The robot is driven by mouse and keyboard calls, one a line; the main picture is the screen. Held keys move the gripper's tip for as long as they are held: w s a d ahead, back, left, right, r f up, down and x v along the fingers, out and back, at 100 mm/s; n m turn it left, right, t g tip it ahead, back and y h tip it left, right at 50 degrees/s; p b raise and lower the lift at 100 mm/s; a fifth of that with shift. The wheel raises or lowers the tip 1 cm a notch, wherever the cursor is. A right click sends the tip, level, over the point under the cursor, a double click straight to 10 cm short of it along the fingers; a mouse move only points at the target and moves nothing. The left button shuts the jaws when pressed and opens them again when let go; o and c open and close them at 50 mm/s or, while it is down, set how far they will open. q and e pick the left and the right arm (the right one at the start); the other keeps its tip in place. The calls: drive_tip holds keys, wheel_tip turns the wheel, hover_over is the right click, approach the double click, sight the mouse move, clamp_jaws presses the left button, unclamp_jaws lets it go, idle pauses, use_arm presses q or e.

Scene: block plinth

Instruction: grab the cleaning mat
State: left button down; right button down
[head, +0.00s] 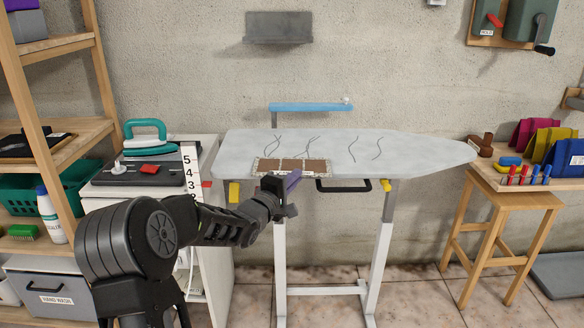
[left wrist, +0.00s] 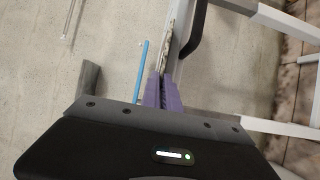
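The cleaning mat (head: 268,165), brown panels with a pale speckled border, lies flat along the front edge of the ironing board (head: 430,151). In the left wrist view the mat (left wrist: 168,45) shows edge-on as a thin speckled strip running in between the fingers (left wrist: 163,92). The fingers are close together with the mat's edge between them; the contact itself is partly hidden. My right gripper is not in view.
A black handle (head: 343,186) and a yellow knob (head: 386,185) sit under the board's front edge. A cabinet with a teal iron (head: 146,133) stands left. A wooden stool (head: 505,200) with a tray stands right. A blue bar (head: 310,107) is behind the board.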

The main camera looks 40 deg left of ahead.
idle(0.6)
use_arm(q)
wheel_tip(320, 180, up, 10)
drive_tip(key=p, duration=0.2)
drive_tip(key=shift+p, duration=0.3)
